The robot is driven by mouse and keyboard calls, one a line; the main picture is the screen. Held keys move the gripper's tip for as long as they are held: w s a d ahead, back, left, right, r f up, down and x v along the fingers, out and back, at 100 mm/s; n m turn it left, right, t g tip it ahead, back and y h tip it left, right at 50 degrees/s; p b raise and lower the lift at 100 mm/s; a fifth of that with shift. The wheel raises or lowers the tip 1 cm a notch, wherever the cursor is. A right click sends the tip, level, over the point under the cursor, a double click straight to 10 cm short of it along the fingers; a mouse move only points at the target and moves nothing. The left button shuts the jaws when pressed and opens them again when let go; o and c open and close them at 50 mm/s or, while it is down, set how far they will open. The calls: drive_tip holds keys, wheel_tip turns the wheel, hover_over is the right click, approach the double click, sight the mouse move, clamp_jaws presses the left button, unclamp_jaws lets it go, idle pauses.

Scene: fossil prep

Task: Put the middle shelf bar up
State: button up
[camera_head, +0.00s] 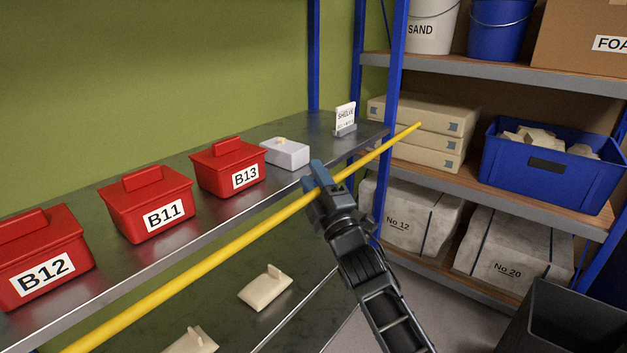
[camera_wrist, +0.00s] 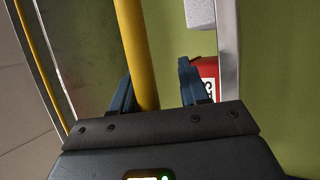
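A yellow bar (camera_head: 230,247) runs along the front of the metal shelf (camera_head: 100,193) that holds the red boxes, rising toward the right in the head view. My gripper (camera_head: 316,176) is at the bar, near its right part. In the wrist view the bar (camera_wrist: 134,50) passes between the two fingers of my gripper (camera_wrist: 158,85). It lies close to the left finger, with a clear gap to the right finger. The fingers are apart and do not close on it. The bar's near end runs out of the head view.
Red boxes B12 (camera_head: 42,258), B11 (camera_head: 148,203) and B13 (camera_head: 228,167), a grey block (camera_head: 287,153) and a small sign (camera_head: 345,117) stand on the shelf. A lower surface carries pale pieces (camera_head: 265,287). Another rack (camera_head: 470,187) stands right. A second yellow bar (camera_wrist: 40,65) shows left.

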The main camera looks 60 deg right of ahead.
drive_tip(key=shift+s+a, duration=0.1)
drive_tip(key=shift+o, duration=0.5)
drive_tip(key=s+a+b, duration=0.1)
drive_tip(key=s+a, duration=0.3)
drive_tip(key=s, duration=0.1)
drive_tip(key=shift+s+r, duration=0.25)
drive_tip(key=shift+r, duration=0.2)
drive_tip(key=o, duration=0.4)
drive_tip(key=shift+s+a+r, duration=0.2)
drive_tip(key=shift+s+a, duration=0.3)
drive_tip(key=shift+s, duration=0.3)
drive_tip(key=shift+o, duration=0.2)
drive_tip(key=shift+b, duration=0.35)
